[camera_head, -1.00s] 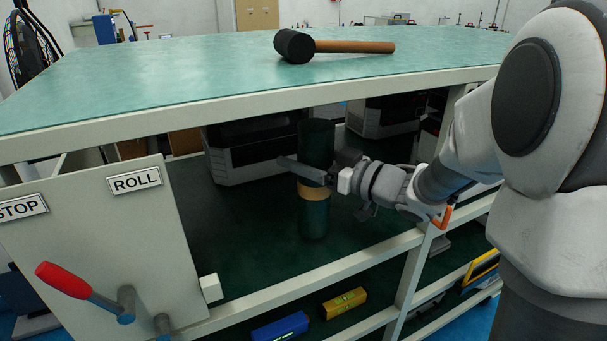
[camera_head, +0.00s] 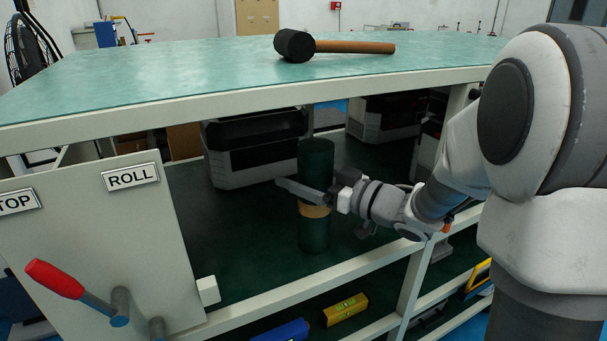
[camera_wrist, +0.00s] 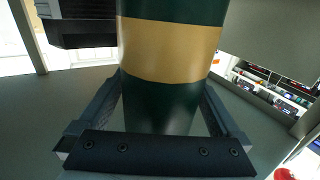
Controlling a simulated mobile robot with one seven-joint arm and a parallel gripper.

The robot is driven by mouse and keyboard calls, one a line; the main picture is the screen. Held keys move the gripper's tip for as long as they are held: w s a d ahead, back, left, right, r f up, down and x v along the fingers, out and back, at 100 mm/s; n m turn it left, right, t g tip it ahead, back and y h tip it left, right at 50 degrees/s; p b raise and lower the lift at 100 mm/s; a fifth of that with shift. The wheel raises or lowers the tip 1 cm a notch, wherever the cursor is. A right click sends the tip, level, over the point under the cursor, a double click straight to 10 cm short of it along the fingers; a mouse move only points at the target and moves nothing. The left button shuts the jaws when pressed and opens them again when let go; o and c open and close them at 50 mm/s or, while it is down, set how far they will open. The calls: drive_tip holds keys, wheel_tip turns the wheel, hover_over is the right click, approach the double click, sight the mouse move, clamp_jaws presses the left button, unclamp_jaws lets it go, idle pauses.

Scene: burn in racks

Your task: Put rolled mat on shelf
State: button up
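The rolled mat (camera_head: 315,235) is a dark green upright cylinder with a tan band around it. It is under the bench top, over the dark green shelf (camera_head: 245,255), near its front edge. I cannot tell whether its base touches the shelf. My gripper (camera_head: 300,192) reaches in from the right, with one finger across the front of the mat just above the band. In the wrist view the mat's tan band (camera_wrist: 168,50) and lower body lie between the two fingers (camera_wrist: 162,100), which appear to press on its sides.
A grey and black machine (camera_head: 255,150) stands behind the mat, another (camera_head: 385,118) farther right. A mallet (camera_head: 335,46) lies on the bench top (camera_head: 180,75). A panel (camera_head: 100,230) with a red-handled lever (camera_head: 55,279) is at left. A yellow level (camera_head: 346,310) lies below.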

sight(332, 181)
drive_tip(key=shift+r, duration=0.2)
drive_tip(key=shift+s+d, duration=0.2)
drive_tip(key=shift+d, duration=0.05)
drive_tip(key=p+v, duration=0.2)
drive_tip(key=v, duration=0.9)
drive_tip(key=shift+w+d+h, duration=0.1)
drive_tip(key=shift+d+h, duration=0.1)
drive_tip(key=shift+h, duration=0.1)
drive_tip(key=w+d+r+m+t+h, duration=0.3)
drive_tip(key=w+d+h, duration=0.1)
drive_tip(key=h, duration=0.4)
drive_tip(key=s+d+r+m+g+h, duration=0.1)
drive_tip(key=s+d+r+m+h, duration=0.1)
drive_tip(key=s+d+m+h, duration=0.4)
drive_tip(key=s+a+f+g, duration=0.3)
drive_tip(key=s+a+g, duration=0.1)
drive_tip(key=s, duration=0.4)
drive_tip(key=s+a+f+m+g, duration=0.1)
drive_tip(key=s+a+f+g, duration=0.2)
drive_tip(key=s, duration=0.6)
drive_tip(key=shift+s+a+g+y, duration=0.2)
drive_tip(key=shift+a+g+y, duration=0.25)
drive_tip(key=shift+a, duration=0.6)
